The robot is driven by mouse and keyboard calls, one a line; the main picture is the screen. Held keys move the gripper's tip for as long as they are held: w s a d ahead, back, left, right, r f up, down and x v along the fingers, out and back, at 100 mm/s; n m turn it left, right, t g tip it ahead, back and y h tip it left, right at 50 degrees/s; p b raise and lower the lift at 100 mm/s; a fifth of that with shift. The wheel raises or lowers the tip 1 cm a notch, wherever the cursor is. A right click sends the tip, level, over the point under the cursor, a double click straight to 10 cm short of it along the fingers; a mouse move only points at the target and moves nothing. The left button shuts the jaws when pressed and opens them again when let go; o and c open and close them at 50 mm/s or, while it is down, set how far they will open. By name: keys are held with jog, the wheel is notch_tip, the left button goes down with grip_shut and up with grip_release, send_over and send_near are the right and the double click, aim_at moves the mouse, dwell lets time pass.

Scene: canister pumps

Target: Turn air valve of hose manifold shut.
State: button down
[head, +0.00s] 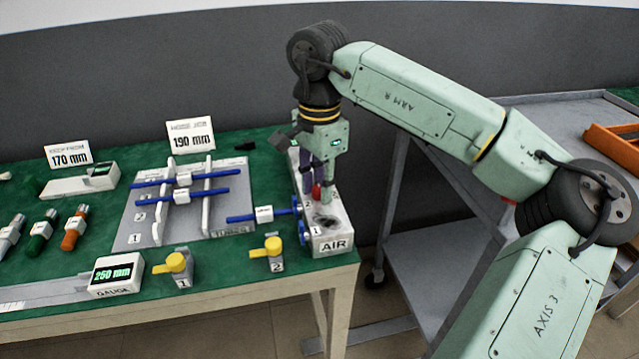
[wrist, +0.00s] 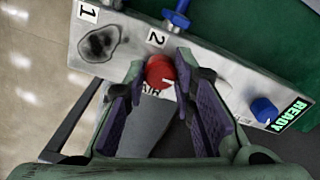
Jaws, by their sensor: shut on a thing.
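The hose manifold (head: 333,243) is a white box marked AIR at the right end of the green table. It also shows in the wrist view (wrist: 215,72), with labels 1 and 2 and a dark smudge on its top. The air valve, a red knob (wrist: 160,70), stands on it near label 2; in the head view the red knob (head: 316,192) is partly hidden by the fingers. My gripper (head: 320,190) points down over the manifold. In the wrist view my gripper (wrist: 160,72) is shut on the red knob, one finger on either side. The knob's turn angle is unclear.
A blue hose (head: 245,217) lies at the manifold's left side. Yellow-handled valves 1 (head: 176,263) and 2 (head: 273,247) stand in front. A blue knob (wrist: 264,110) and a READY display (wrist: 289,113) sit at the manifold's other end. A grey cart (head: 450,240) stands right.

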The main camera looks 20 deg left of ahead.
aim_at(319, 188)
dwell(0.3)
jog(key=c, duration=1.3)
grip_release()
notch_tip(319, 188, up, 12)
